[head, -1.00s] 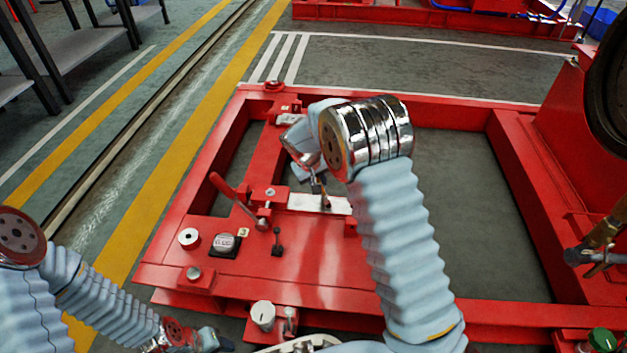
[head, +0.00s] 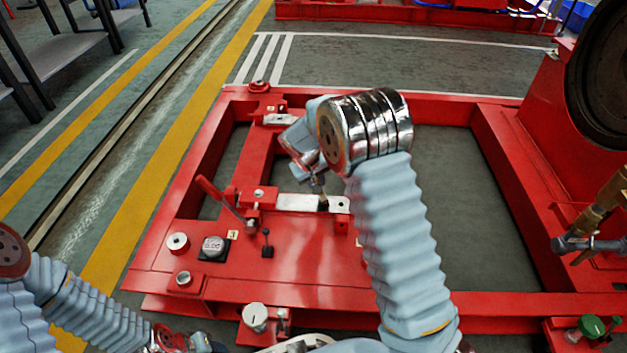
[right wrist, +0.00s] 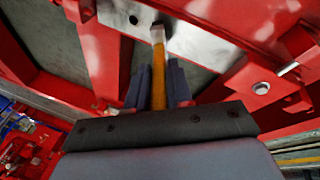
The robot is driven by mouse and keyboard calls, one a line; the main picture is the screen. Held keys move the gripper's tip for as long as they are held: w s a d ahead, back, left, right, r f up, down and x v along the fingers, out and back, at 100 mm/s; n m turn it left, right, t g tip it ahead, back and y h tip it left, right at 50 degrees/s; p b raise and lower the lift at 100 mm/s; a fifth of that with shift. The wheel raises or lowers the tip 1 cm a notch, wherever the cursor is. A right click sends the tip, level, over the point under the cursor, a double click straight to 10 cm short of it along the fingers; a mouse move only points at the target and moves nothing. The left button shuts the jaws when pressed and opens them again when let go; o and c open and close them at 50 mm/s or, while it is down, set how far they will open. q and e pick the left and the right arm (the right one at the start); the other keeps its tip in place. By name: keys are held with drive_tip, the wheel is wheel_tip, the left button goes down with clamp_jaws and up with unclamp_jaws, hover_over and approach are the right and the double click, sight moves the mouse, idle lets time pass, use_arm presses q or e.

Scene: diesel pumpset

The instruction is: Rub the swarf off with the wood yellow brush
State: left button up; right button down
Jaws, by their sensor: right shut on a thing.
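The yellow wood brush (right wrist: 158,72) is held upright between the two dark fingers of my right gripper (right wrist: 158,90), which is shut on its handle. Its pale ferrule and dark tip reach the bare metal plate (right wrist: 205,32); whether the bristles touch is hard to tell. In the head view the brush tip (head: 323,203) is over the right part of the plate (head: 296,202), with my right gripper (head: 316,184) just above. I cannot make out any swarf on the plate. My left gripper (head: 203,343) is low at the bottom left, away from the plate, its fingers unclear.
The plate sits on a red steel frame (head: 230,285). A red lever (head: 218,198), a small black-knobbed lever (head: 267,243) and a gauge (head: 213,246) stand left of and nearer than the plate. A large dark wheel (head: 600,85) stands at right. The frame's right opening is empty.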

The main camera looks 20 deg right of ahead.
wheel_tip(320, 180, up, 8)
drive_tip(key=p, duration=0.5)
drive_tip(key=shift+r+p, duration=0.1)
drive_tip(key=shift+p, duration=0.25)
drive_tip(key=shift+w+a, duration=0.1)
drive_tip(key=shift+a, duration=0.05)
drive_tip(key=w+a+p, duration=0.2)
drive_tip(key=w+a, duration=0.3)
drive_tip(key=a, duration=0.5)
drive_tip(key=shift+a, duration=0.3)
